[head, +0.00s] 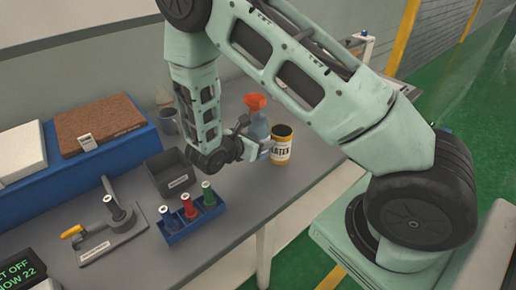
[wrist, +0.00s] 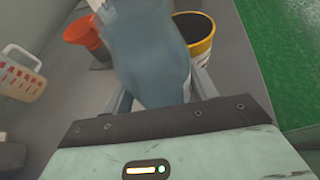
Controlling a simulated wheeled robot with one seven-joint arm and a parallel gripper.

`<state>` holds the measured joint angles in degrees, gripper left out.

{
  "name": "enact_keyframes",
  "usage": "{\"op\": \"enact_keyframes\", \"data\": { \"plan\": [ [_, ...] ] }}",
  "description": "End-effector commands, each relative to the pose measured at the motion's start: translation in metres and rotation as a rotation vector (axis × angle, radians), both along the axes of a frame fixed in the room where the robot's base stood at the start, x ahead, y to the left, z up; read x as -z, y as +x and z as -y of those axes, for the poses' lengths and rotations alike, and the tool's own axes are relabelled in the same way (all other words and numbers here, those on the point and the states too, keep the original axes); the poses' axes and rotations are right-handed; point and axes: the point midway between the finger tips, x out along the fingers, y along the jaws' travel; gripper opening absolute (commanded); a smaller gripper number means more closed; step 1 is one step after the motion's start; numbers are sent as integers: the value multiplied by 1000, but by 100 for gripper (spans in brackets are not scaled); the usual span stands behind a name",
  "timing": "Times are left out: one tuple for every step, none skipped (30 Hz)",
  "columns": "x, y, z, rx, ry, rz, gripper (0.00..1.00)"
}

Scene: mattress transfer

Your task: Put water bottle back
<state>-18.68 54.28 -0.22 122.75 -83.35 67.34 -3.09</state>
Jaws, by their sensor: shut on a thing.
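The water bottle is a translucent blue-grey bottle (wrist: 155,60), upright or nearly so, filling the middle of the wrist view. Its top runs out of that frame. In the head view part of the blue bottle (head: 259,127) shows just beyond my gripper (head: 250,146). My gripper is shut on the bottle, with a finger on each side of it in the wrist view (wrist: 160,98). I cannot tell whether the bottle's base touches the bench, as it is hidden.
An open paint can (head: 282,149) with a yellow label stands close right of the bottle. An orange funnel-like thing (wrist: 85,35) is close left in the wrist view. A grey bin (head: 168,175), a blue rack (head: 190,220) of small bottles and a blue shelf (head: 70,172) occupy the bench.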

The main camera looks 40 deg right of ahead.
Motion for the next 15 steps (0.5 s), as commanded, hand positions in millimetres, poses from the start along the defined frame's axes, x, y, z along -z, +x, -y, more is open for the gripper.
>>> {"op": "enact_keyframes", "data": {
  "plan": [
    [7,-1,1,0,-1,-4,30],
    [11,-1,1,0,-2,-7,30],
    [17,-1,1,1,-1,-5,30],
    [21,-1,1,1,-1,-6,30],
    [25,-1,1,0,-1,-4,30],
    [29,-1,1,0,-1,-4,30],
    [32,-1,1,1,-1,-3,30],
    [34,-1,1,1,-1,-3,30],
    [36,-1,1,0,-1,-2,30],
    [36,-1,0,0,-1,-2,30],
    [37,-1,0,1,0,-1,30],
    [37,0,0,1,0,-1,30],
    [37,0,0,0,0,-1,30],
    [37,0,0,0,0,-1,30],
    [37,0,0,0,0,-1,30]
  ]
}}
